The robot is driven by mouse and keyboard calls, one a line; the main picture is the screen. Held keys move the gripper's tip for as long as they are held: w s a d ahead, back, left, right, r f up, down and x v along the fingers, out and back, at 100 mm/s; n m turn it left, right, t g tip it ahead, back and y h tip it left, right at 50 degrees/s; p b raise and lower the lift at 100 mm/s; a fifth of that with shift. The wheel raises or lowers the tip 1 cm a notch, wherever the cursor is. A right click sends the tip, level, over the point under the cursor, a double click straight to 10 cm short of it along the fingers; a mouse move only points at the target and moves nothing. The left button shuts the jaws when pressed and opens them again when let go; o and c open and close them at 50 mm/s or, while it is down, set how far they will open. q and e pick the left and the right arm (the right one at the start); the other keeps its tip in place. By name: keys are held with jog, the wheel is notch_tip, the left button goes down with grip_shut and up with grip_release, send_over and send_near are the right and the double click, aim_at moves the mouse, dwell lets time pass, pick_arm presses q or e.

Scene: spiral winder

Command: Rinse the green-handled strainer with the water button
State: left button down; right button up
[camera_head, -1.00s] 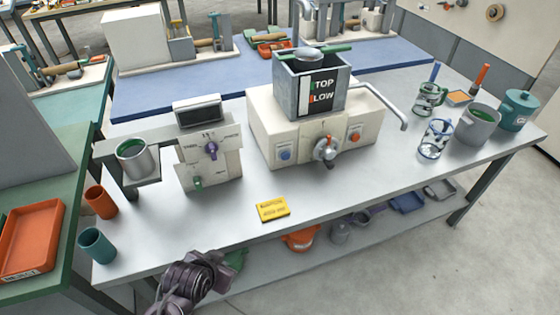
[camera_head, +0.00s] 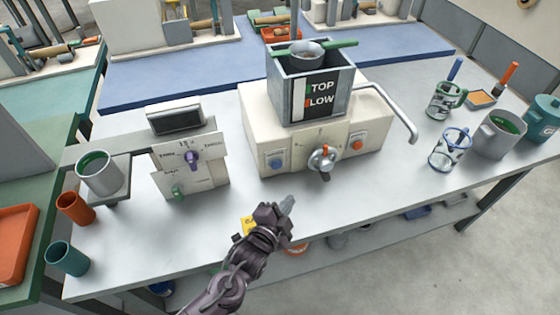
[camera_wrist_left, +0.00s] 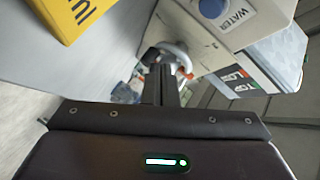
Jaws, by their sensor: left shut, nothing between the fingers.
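The strainer (camera_head: 307,51) lies across the top of the square metal box (camera_head: 311,88), its green handle (camera_head: 343,43) sticking out to the right. The box stands on the cream machine (camera_head: 255,122). The round blue water button (camera_head: 277,163) is on the machine's front left; it also shows in the left wrist view (camera_wrist_left: 212,8) beside the label WATER. My left gripper (camera_head: 287,204) is shut and empty, in front of the machine and apart from the button. Its closed fingers (camera_wrist_left: 165,82) show in the wrist view. My right gripper is out of view.
A red button (camera_head: 357,145) and a lever valve (camera_head: 323,158) sit on the machine's front. A bent pipe (camera_head: 405,118) juts out right. A yellow block (camera_head: 248,224) lies partly behind my left gripper. A scale-like unit (camera_head: 190,165) stands left; mugs (camera_head: 497,138) stand right.

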aim_at(277, 165)
pick_arm(q)
jog(key=shift+s+a, duration=0.1)
jog(key=shift+w+a, duration=0.1)
jog(key=shift+w, duration=0.4)
jog(key=w+b, duration=0.1)
jog(key=w, duration=0.1)
jog(key=w+a+b, duration=0.1)
jog(key=w, duration=0.1)
jog(key=w+a+b, duration=0.1)
jog(key=w, duration=0.1)
jog(key=shift+w, duration=0.1)
jog(key=shift+w+a, duration=0.2)
jog(key=shift+w, duration=0.45)
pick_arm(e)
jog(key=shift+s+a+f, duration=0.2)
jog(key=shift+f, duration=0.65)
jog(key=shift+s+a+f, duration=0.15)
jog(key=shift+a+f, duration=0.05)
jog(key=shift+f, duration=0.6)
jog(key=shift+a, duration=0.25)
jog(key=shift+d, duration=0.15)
pick_arm(q)
jog(key=shift+w, duration=0.1)
